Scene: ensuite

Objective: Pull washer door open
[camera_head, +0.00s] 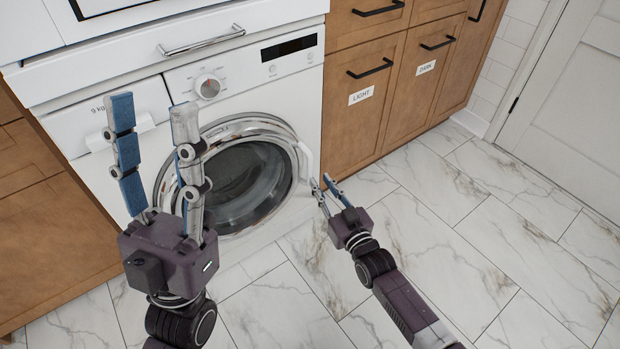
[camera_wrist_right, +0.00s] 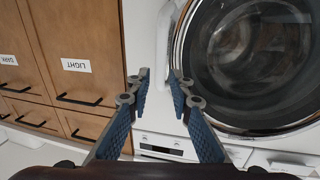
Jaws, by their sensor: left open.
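The washer door (camera_head: 240,178) is a round dark glass window in a chrome ring on the front of the white washer (camera_head: 75,125). It looks shut. A white handle (camera_head: 305,160) sits at its right edge; the handle also shows at the door's left in the right wrist view (camera_wrist_right: 164,45). My right gripper (camera_head: 321,181) is open and just below and in front of the handle. In the right wrist view its fingertips (camera_wrist_right: 158,73) are apart, with nothing held between them; contact with the handle cannot be told. My left gripper (camera_head: 153,103) is open and empty, covering the door's left part.
Wooden cabinets (camera_head: 365,120) with black handles and LIGHT and DARK labels stand right of the washer. A drawer front with a metal handle (camera_head: 203,41) is above it. A white door (camera_head: 570,110) is at the far right. The marble-tiled floor (camera_head: 470,220) is clear.

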